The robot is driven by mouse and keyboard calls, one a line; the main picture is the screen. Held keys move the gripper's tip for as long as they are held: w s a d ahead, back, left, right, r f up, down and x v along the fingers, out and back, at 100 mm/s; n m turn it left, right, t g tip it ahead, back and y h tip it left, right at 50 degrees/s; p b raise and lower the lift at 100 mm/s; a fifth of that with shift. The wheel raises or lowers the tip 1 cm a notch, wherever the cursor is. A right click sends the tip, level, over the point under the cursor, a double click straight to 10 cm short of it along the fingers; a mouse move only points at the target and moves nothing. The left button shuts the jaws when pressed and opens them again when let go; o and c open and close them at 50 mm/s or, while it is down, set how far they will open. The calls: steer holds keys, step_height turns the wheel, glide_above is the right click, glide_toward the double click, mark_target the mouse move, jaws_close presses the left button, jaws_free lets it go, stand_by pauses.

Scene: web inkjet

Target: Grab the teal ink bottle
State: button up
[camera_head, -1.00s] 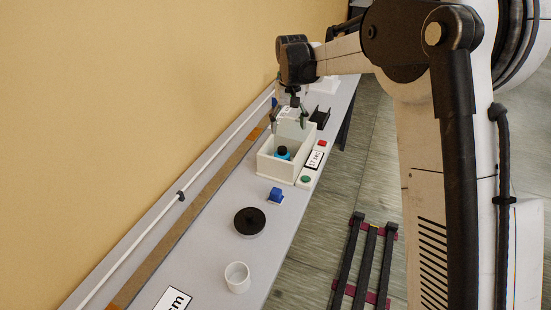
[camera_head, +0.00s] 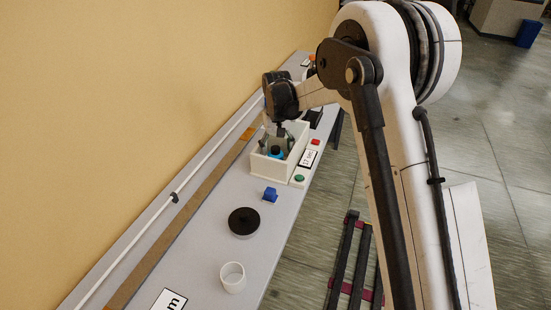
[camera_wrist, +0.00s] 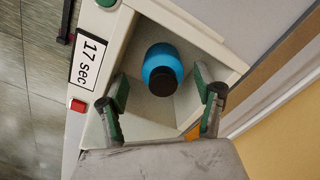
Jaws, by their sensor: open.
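The teal ink bottle (camera_head: 276,152) has a black cap and stands inside a white open box on the bench. In the wrist view the bottle (camera_wrist: 162,70) is seen from above, near the box's inner wall, blue-teal with its dark cap towards my gripper. My gripper (camera_head: 279,141) is low at the box, with its fingers down at the opening. In the wrist view my gripper (camera_wrist: 160,97) is open, its two green-padded fingers spread to either side of the cap. The bottle is not clasped. I cannot tell the exact finger height.
The white box (camera_head: 265,175) has walls around the bottle. A "17 sec" label (camera_wrist: 89,60), a red button (camera_wrist: 78,105) and a green button (camera_head: 299,178) are beside it.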

steer(key=f, duration=0.4)
steer(key=shift+w+a+f, duration=0.1)
steer(key=shift+a+f, duration=0.1)
steer(key=shift+f, duration=0.1)
steer(key=shift+c, duration=0.4)
steer(key=c, duration=1.5)
